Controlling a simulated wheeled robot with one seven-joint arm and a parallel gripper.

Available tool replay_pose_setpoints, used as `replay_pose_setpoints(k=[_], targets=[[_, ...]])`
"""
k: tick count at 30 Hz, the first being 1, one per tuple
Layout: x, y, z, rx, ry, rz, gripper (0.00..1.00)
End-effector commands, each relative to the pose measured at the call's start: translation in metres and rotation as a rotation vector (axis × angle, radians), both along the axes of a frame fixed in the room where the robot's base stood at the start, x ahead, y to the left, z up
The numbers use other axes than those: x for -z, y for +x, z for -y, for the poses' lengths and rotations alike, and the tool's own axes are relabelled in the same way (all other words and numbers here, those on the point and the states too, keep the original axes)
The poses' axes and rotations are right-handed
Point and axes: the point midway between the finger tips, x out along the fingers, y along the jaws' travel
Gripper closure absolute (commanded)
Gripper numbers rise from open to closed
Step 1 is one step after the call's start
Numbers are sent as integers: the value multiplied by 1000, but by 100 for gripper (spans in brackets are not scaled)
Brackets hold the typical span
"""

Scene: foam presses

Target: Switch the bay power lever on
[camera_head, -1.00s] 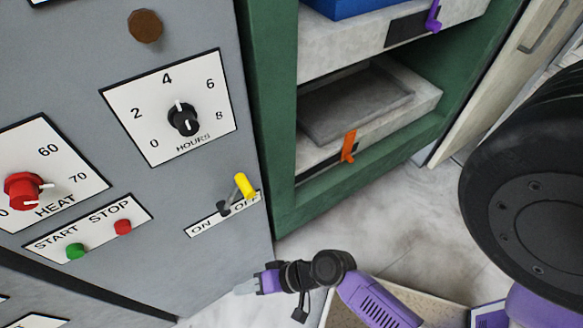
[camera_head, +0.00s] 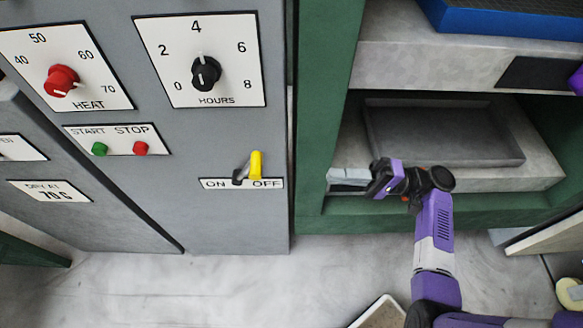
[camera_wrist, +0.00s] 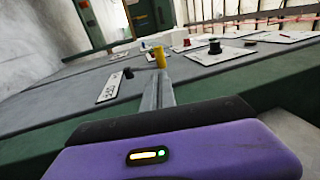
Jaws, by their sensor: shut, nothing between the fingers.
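The bay power lever (camera_head: 255,165) has a yellow grip and sits on the grey cabinet front, above a white ON/OFF plate (camera_head: 212,184). Its grip leans to the OFF side. In the wrist view the yellow grip (camera_wrist: 159,58) shows just beyond my fingertips; I cannot tell whether they touch there. My gripper (camera_head: 338,180) is shut and empty. In the head view it is to the right of the lever, in front of the green frame, with its fingers pointing left. It also shows in the wrist view (camera_wrist: 157,90).
The panel also holds a black HOURS knob (camera_head: 206,73), a red HEAT knob (camera_head: 61,80), a green START button (camera_head: 99,149) and a red STOP button (camera_head: 140,148). A green press frame (camera_head: 312,120) with a grey tray (camera_head: 440,135) stands at right. Clear floor lies below the cabinet.

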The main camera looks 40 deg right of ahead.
Motion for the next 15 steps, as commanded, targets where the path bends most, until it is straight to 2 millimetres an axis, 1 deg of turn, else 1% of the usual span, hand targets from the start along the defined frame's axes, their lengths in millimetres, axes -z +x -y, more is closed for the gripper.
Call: replay_pose_setpoints(k=[10,15], targets=[[-1,1,-1,-1,1,1,100],[-4,9,-13,-2,0,0,100]])
